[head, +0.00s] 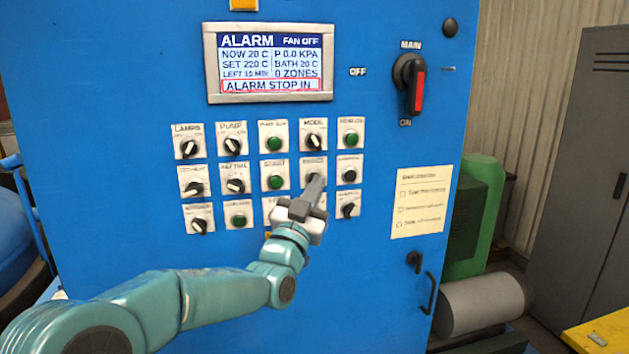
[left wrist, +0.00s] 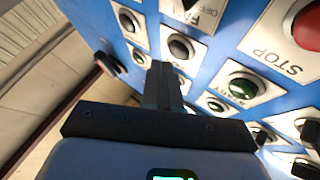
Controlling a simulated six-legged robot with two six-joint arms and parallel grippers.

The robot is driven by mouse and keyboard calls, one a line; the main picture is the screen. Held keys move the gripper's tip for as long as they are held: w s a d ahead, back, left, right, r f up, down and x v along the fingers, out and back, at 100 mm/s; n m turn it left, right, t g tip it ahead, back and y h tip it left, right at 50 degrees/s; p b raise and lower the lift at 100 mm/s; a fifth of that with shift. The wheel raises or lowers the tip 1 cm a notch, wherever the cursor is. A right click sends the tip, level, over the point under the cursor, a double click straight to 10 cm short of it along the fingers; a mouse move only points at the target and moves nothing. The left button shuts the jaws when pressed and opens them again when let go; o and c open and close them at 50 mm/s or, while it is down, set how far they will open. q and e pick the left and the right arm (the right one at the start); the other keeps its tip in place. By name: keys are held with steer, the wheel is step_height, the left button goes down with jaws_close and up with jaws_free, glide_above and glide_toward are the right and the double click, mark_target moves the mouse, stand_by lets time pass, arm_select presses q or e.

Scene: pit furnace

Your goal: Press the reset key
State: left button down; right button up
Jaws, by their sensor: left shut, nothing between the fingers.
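My left gripper (head: 317,182) is shut and empty, its fingers pointing at the blue control panel (head: 110,120). In the head view the fingertips overlap the key plate (head: 313,162) in the second row, fourth column. Its label is too blurred to read surely as reset, and its key is mostly hidden by the fingers. In the left wrist view the shut fingers (left wrist: 160,72) lie close over the panel, near a dark round button (left wrist: 181,46). I cannot tell whether the tips touch anything. The screen (head: 271,64) reads ALARM, FAN OFF and ALARM STOP IN. My right gripper is not in view.
A green START button (head: 275,182) sits left of the fingertips. A red STOP button (left wrist: 307,28) shows in the wrist view. Several knobs and buttons surround the fingers closely. A red-handled main switch (head: 413,85) and a paper checklist (head: 421,202) are at right.

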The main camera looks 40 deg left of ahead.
arm_select(q)
steer(key=shift+w+a, duration=0.25)
steer(key=shift+w, duration=0.05)
steer(key=shift+s, duration=0.1)
steer(key=shift+w+a+b, duration=0.3)
steer(key=shift+b, duration=0.25)
stand_by(0.3)
stand_by(0.3)
steer(key=shift+s+d+b, duration=0.5)
steer(key=shift+d+b, duration=0.1)
steer(key=shift+b, duration=0.25)
steer(key=shift+f, duration=0.1)
